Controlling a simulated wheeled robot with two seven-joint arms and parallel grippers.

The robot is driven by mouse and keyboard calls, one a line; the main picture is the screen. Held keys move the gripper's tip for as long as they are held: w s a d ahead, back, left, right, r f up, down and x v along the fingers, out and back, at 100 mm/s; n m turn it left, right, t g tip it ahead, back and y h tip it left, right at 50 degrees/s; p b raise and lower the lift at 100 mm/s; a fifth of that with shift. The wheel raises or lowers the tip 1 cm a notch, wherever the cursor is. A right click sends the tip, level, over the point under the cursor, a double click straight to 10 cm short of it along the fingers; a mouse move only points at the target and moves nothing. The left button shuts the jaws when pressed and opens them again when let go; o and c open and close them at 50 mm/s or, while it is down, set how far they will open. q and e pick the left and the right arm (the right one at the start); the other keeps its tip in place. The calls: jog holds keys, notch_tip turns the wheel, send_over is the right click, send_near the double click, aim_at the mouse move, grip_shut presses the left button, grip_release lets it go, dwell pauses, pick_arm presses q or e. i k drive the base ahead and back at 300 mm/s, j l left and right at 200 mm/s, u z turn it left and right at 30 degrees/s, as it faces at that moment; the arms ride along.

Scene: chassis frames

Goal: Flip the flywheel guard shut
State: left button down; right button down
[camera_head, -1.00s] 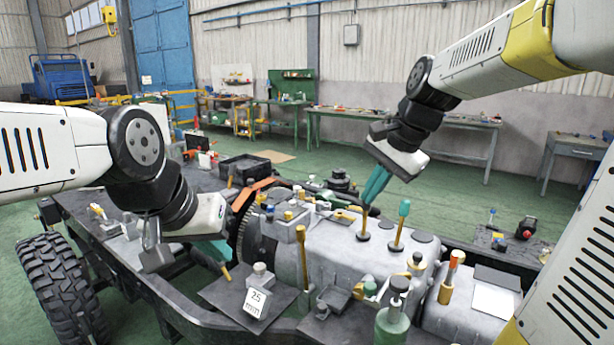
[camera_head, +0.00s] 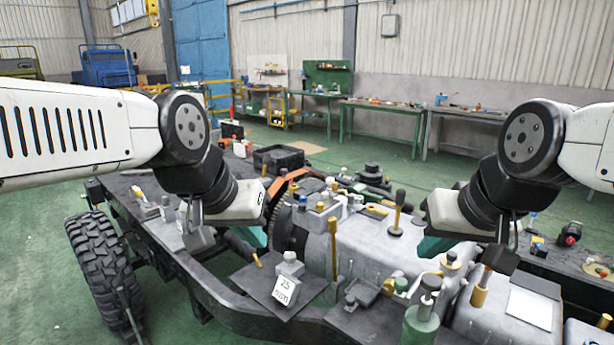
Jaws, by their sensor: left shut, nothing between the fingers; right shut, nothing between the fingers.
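The flywheel (camera_head: 283,222) is a dark toothed wheel at the left end of the grey engine housing (camera_head: 362,250), its teeth exposed on the side facing me. An orange part (camera_head: 281,185), apparently the guard, lies above the flywheel; its hinge and exact angle are too small to tell. My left gripper (camera_head: 253,237) is shut and empty, its teal fingers just left of the flywheel and below the orange part. My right gripper (camera_head: 434,246) is shut and empty, over the right part of the housing, well away from the flywheel.
A block marked "25 mm" (camera_head: 287,283) stands on a dark plate in front of the flywheel. A green bottle (camera_head: 420,325) stands at front centre. Upright handles (camera_head: 397,212) rise from the housing. A black crate (camera_head: 277,158) sits behind the flywheel.

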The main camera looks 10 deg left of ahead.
aim_at(274, 189)
jog(key=i+j+z, duration=0.2)
jog(key=j+z, duration=0.15)
jog(key=j, duration=0.6)
jog(key=j+z, duration=0.35)
jog(key=j, duration=0.6)
jog(key=j+z, duration=0.4)
jog(key=j, duration=0.6)
